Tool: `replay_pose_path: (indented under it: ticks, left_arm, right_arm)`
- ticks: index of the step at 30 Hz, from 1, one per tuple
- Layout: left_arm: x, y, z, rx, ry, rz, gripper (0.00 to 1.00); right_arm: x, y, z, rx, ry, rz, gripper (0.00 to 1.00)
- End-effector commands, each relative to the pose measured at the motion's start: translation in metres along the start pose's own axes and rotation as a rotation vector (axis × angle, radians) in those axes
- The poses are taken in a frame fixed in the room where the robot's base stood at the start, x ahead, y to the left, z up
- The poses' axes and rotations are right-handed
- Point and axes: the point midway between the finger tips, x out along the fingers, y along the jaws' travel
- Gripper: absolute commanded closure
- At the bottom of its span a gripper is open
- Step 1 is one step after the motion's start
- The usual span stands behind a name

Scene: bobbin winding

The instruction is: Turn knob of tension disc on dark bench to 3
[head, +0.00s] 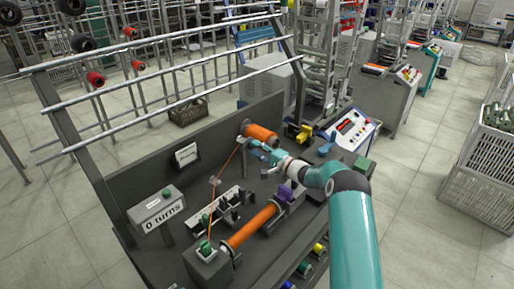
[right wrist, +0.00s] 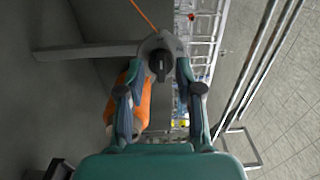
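The tension disc (right wrist: 152,45) shows in the right wrist view as a grey round part with a dark knob (right wrist: 159,64) at its middle. An orange thread runs up and left from it. My right gripper (right wrist: 159,70) is open, with one teal finger on each side of the knob and a gap visible on both sides. In the head view my right gripper (head: 252,146) is at the back panel of the dark bench (head: 110,199), just below an orange spool (head: 262,133); it largely hides the disc there. No dial numbers are readable. My left gripper is not in view.
The spool (right wrist: 131,90) lies close beside the left finger. A metal rack (head: 170,100) stands behind.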

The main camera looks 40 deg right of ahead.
Motion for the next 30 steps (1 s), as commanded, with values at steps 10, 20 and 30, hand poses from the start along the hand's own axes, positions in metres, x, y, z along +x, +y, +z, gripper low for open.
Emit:
replay_pose_path:
  ticks: [10,20,30]
  left_arm:
    - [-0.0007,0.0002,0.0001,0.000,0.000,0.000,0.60]
    - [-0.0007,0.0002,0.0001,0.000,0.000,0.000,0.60]
    - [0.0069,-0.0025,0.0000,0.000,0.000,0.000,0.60]
  right_arm:
    - [0.0029,0.0002,-0.0002,0.000,0.000,0.000,0.65]
    - [0.0027,0.0006,-0.0001,0.000,0.000,0.001,1.00]
    - [0.0027,0.0032,0.0001,0.033,0.000,0.001,1.00]
